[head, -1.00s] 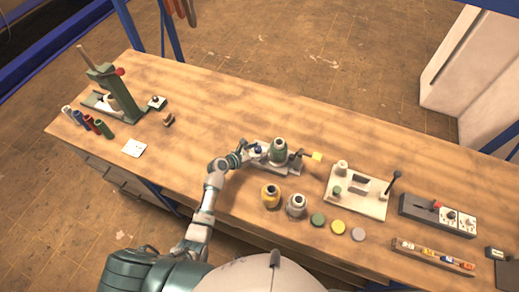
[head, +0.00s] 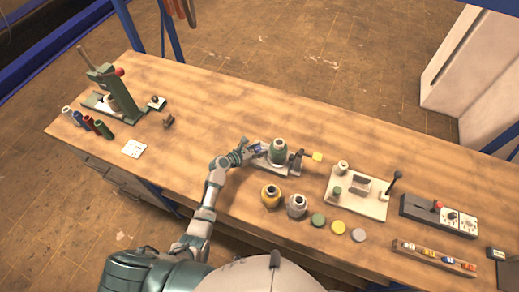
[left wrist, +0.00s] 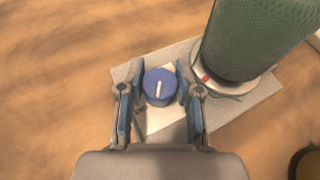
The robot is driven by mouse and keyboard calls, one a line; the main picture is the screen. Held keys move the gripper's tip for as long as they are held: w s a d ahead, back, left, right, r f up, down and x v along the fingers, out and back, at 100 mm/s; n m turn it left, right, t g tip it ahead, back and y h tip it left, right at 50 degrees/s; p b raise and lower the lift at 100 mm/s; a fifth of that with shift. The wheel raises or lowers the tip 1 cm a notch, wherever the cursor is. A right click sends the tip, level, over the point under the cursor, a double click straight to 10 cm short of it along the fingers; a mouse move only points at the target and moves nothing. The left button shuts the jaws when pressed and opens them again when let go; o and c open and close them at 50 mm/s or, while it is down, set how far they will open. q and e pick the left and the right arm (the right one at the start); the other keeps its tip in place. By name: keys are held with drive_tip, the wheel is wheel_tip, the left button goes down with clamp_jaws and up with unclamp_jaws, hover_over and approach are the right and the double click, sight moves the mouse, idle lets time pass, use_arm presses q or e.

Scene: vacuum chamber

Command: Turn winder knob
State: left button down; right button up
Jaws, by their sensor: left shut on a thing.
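The winder is a light grey base plate (left wrist: 265,98) with a green spool (left wrist: 250,35) standing on it; the spool also shows in the head view (head: 278,150). A round blue knob (left wrist: 160,86) with a white pointer line sits at the left end of the plate, on a white patch. My left gripper (left wrist: 160,72) has one finger on each side of the knob and is shut on it. In the head view my left gripper (head: 252,149) is at the left end of the winder. My right gripper is not in view.
A yellow jar (head: 270,196) and a grey jar (head: 296,205) stand in front of the winder. A white fixture plate (head: 357,203) and a grey control box (head: 436,217) are to the right. A green press (head: 118,92) stands at the far left. The table behind the winder is clear.

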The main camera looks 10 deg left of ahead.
use_arm(q)
drive_tip(key=shift+d+r, duration=0.1)
drive_tip(key=shift+d, duration=0.2)
drive_tip(key=shift+a+h, duration=0.2)
drive_tip(key=shift+h, duration=0.1)
drive_tip(key=shift+w+a, duration=0.1)
drive_tip(key=shift+a, duration=0.2)
drive_tip(key=shift+d+f+m+g+h+b, duration=0.2)
drive_tip(key=shift+m+g+h+b, duration=0.5)
drive_tip(key=shift+m+g, duration=0.25)
drive_tip(key=shift+a+m+g+h+b, duration=0.1)
drive_tip(key=shift+m+g+h+b, duration=0.4)
drive_tip(key=shift+m+g, duration=0.3)
drive_tip(key=shift+a+m+g+h+b, duration=0.1)
drive_tip(key=shift+m+g+h+b, duration=0.4)
drive_tip(key=shift+m+g+b, duration=0.25)
drive_tip(key=shift+f+m+g+h+b, duration=0.1)
drive_tip(key=shift+m+g+h+b, duration=0.3)
drive_tip(key=shift+m+g+b, duration=1.5)
drive_tip(key=shift+m+g, duration=0.1)
drive_tip(key=shift+g, duration=0.1)
drive_tip(key=shift+g+b, duration=0.3)
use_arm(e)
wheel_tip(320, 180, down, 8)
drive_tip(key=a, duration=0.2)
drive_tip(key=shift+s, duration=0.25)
use_arm(q)
drive_tip(key=shift+m, duration=0.3)
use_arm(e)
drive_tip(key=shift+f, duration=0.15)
